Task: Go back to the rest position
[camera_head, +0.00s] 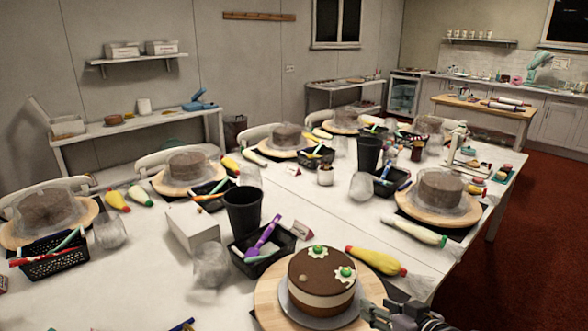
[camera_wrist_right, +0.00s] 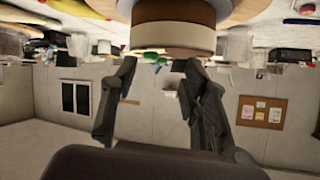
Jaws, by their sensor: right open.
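My right gripper (camera_head: 405,314) shows at the bottom edge of the head view, just right of the near turntable. In the right wrist view the right gripper (camera_wrist_right: 155,75) is open, its two dark fingers apart with nothing between them. A decorated cake (camera_head: 322,283) with a brown top, cream side and green-and-white toppings stands on a round wooden turntable (camera_head: 268,300). The cake (camera_wrist_right: 172,35) also shows upside down at the top of the right wrist view, beyond the fingertips. My left gripper is not in view.
A black basket (camera_head: 262,262) with a purple utensil, a black cup (camera_head: 242,210) and a white box (camera_head: 193,230) stand left of the cake. A yellow piping bag (camera_head: 376,261) lies behind it. More covered cakes on turntables fill the long white table (camera_head: 130,275). Red floor (camera_head: 530,240) is clear at right.

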